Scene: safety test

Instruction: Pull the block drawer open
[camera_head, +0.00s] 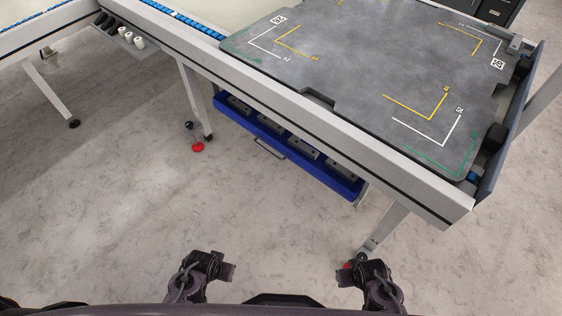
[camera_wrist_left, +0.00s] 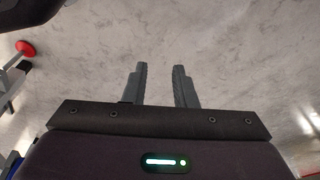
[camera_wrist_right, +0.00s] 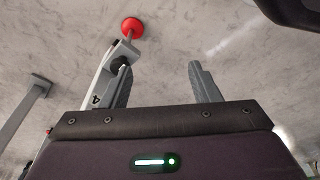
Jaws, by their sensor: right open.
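The block drawer (camera_head: 247,127) is a long blue tray under the front edge of the grey-topped table, with several grey blocks (camera_head: 304,149) inside. Its grey bar handle (camera_head: 269,149) is on the front face. The tabletop hides its back, so I cannot tell how far out it is. My left gripper (camera_head: 230,272) is low in the head view, well short of the drawer; its fingers (camera_wrist_left: 162,88) are apart and empty. My right gripper (camera_head: 346,273) is low and further right; its fingers (camera_wrist_right: 160,82) are wide apart and empty. Neither touches the drawer.
The grey tabletop (camera_head: 350,50) with marked corners stands above the drawer. Table legs (camera_head: 192,95) with feet flank the drawer; a red-ended foot (camera_wrist_right: 132,27) shows beyond my right fingers. A conveyor (camera_head: 190,22) runs at the back left. The floor before the drawer is clear.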

